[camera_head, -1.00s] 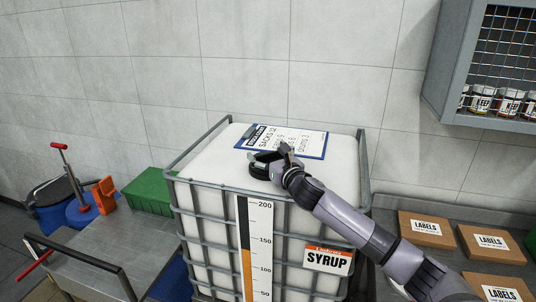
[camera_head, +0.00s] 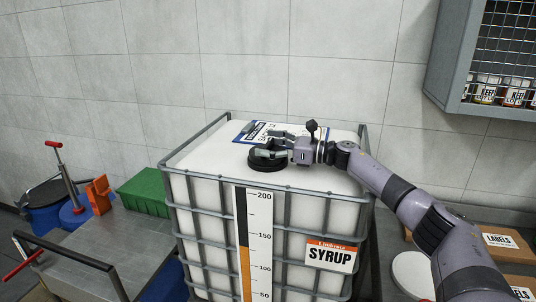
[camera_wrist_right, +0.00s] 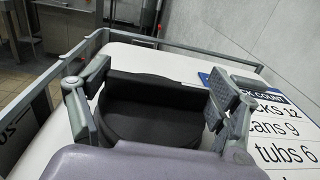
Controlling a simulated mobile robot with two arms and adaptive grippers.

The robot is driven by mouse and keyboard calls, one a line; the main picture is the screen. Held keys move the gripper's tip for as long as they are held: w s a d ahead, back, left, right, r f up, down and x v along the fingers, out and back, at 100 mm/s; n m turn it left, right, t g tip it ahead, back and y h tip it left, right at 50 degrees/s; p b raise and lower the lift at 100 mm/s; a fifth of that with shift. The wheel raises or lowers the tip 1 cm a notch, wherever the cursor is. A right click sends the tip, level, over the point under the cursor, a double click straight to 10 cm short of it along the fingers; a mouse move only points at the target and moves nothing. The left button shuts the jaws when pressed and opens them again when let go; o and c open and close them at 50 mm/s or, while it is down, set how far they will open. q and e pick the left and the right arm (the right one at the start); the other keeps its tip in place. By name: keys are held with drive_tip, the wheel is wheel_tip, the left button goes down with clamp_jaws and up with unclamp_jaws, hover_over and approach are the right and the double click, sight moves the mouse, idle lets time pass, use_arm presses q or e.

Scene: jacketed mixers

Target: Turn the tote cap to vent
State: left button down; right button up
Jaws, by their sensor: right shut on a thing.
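The white syrup tote (camera_head: 345,179) stands in a grey cage in the head view. Its round black cap (camera_head: 268,160) sits on the top face, near the middle front. My right gripper (camera_head: 270,147) reaches in from the right, low and nearly level, and is shut on the cap. In the right wrist view the cap (camera_wrist_right: 152,108) lies between the two fingers of my right gripper (camera_wrist_right: 150,95), with a raised bar across its top. The fingers hide the cap's sides. My left gripper is not in view.
A steel cart (camera_head: 110,245) with a green box (camera_head: 146,192) stands left. Label boxes (camera_head: 497,240) lie on the right bench under a wall cabinet (camera_head: 455,60).

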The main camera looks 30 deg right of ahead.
drive_tip(key=shift+n+g+y+b, duration=0.3)
drive_tip(key=shift+y+b, duration=0.05)
drive_tip(key=shift+y, duration=0.05)
drive_tip(key=o, duration=1.1)
drive_tip(key=v, duration=1.2)
drive_tip(key=shift+w, duration=0.1)
drive_tip(key=shift+f, duration=0.1)
